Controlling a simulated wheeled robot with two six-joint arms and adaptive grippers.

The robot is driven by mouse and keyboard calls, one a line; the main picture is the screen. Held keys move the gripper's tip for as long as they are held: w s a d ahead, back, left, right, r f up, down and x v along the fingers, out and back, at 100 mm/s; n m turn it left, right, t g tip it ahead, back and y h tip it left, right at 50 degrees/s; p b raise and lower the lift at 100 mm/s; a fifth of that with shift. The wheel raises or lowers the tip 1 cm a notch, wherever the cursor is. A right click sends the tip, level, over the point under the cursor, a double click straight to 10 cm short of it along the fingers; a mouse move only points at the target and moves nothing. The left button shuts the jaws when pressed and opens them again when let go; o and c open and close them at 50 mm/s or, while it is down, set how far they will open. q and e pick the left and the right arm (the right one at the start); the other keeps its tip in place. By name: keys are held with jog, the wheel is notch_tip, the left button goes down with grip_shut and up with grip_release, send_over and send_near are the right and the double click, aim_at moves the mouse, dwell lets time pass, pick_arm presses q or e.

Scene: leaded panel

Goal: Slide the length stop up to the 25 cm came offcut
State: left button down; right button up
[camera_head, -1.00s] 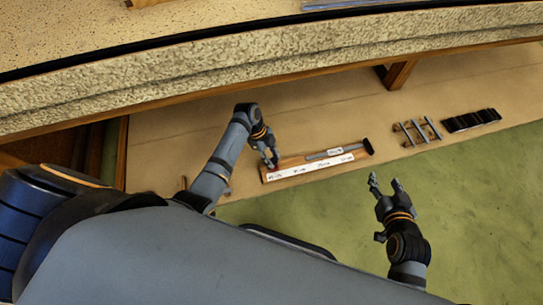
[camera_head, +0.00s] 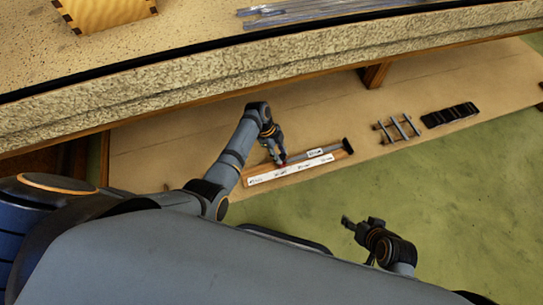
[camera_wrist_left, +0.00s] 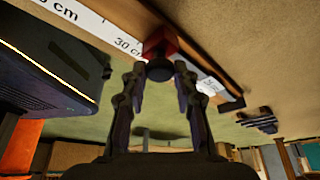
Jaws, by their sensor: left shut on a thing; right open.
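The length stop is a small red block (camera_wrist_left: 161,41) with a black knob, on the wooden gauge board (camera_head: 349,151) beside the white scale's "30 cm" mark. My left gripper (camera_head: 281,159) is shut on the stop; in the left wrist view its fingers (camera_wrist_left: 158,75) flank the knob. The grey came offcut (camera_head: 326,154), with a white label, lies along the board just right of the stop. My right gripper (camera_head: 348,222) is open and empty, apart from the board, over the green floor.
The board lies on a low tan shelf (camera_head: 180,150) beneath a thick stone-edged worktop (camera_head: 270,52). A yellow box (camera_head: 105,12) and clear strips (camera_head: 330,12) are on the worktop.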

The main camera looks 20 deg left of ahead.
pick_arm(q)
jog(key=shift+w+d, duration=0.55)
jog(key=shift+d, duration=0.35)
jog(key=c, duration=1)
grip_release()
jog(key=shift+c, duration=0.2)
jog(key=v, duration=1.2)
